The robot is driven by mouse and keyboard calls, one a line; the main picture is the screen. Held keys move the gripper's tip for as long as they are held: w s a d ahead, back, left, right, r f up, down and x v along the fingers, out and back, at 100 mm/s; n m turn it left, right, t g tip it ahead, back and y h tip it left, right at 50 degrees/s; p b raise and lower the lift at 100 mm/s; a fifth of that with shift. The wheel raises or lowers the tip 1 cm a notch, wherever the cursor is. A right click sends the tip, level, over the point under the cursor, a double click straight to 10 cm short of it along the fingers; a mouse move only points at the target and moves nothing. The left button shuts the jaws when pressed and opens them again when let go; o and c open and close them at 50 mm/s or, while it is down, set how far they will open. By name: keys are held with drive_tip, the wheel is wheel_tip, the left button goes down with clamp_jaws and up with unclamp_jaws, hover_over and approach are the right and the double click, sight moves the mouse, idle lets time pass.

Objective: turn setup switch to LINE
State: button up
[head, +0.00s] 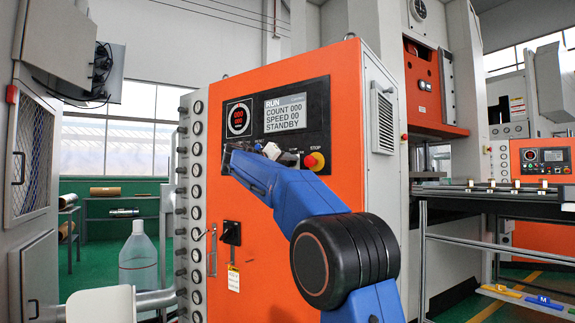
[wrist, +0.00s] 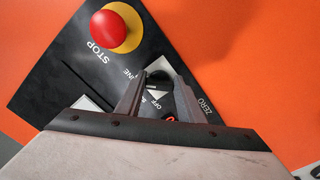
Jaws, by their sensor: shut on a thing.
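The setup switch (wrist: 157,79) is a small dark knob on a pale label plate in the wrist view. My gripper (wrist: 155,76) has one finger on each side of the knob and is shut on it. The word OFF shows just below the knob, and part of LINE shows to its left beside a finger. I cannot tell which mark the knob points to. In the head view my blue arm reaches up to the black control panel (head: 318,113) on the orange cabinet and hides the switch.
A red stop button (wrist: 108,29) on a yellow ring sits close to the fingers; it also shows in the head view (head: 314,161). A display (head: 286,112) above reads RUN, COUNT 000, SPEED 00, STANDBY. A black rotary handle (head: 231,233) is lower on the cabinet.

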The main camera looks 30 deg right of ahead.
drive_tip(key=shift+f, duration=0.1)
drive_tip(key=o, duration=1.1)
drive_tip(key=shift+c, duration=0.2)
drive_tip(key=v, duration=1.7)
drive_tip(key=shift+s+a, duration=0.1)
drive_tip(key=shift+a, duration=0.05)
